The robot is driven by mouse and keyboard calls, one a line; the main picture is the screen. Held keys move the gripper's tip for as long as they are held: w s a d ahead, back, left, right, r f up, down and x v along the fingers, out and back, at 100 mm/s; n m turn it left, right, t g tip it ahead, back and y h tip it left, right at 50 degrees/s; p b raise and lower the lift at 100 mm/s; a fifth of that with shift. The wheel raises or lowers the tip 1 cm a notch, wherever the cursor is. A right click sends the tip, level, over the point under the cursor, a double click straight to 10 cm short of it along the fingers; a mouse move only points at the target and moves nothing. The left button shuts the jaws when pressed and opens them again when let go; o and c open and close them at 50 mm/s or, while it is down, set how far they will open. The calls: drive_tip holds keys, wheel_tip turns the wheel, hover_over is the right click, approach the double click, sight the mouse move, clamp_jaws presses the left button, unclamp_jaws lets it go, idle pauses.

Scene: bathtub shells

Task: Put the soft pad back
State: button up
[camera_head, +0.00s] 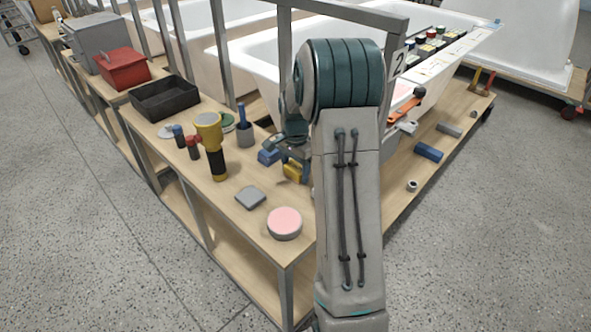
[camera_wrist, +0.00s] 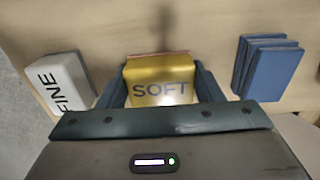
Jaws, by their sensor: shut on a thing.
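The soft pad is a yellow block marked SOFT (camera_wrist: 160,90), seen in the wrist view between the two dark fingers of my gripper (camera_wrist: 161,82). My gripper is shut on it, one finger against each side. In the head view the yellow pad (camera_head: 294,173) shows at the end of my gripper (camera_head: 291,160), close over the wooden bench top. I cannot tell whether it touches the bench. A brownish edge shows along the pad's far side. My arm hides part of the bench on the right.
Blue pads (camera_wrist: 267,68) lie right of the soft pad in the wrist view, and a whitish FINE pad (camera_wrist: 62,84) left. The bench (camera_head: 232,232) also holds a yellow-black torch (camera_head: 210,135), a pink round pad (camera_head: 285,222), a grey pad (camera_head: 250,197) and a black tray (camera_head: 164,99).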

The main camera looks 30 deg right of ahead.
sight(295, 167)
drive_tip(key=shift+f, duration=0.2)
drive_tip(key=o, duration=0.9)
drive_tip(key=shift+o, duration=0.2)
drive_tip(key=shift+r, duration=0.1)
wheel_tip(295, 167, up, 12)
drive_tip(key=p, duration=0.2)
drive_tip(key=s+a+r+n+t, duration=0.1)
drive_tip(key=s+a+n, duration=0.6)
drive_tip(key=s, duration=0.5)
drive_tip(key=s+a+n, duration=0.7)
drive_tip(key=s+a, duration=0.1)
drive_tip(key=s, duration=0.5)
drive_tip(key=shift+r+t, duration=0.35)
drive_tip(key=shift+t, duration=0.05)
drive_tip(key=shift+s+a, duration=0.1)
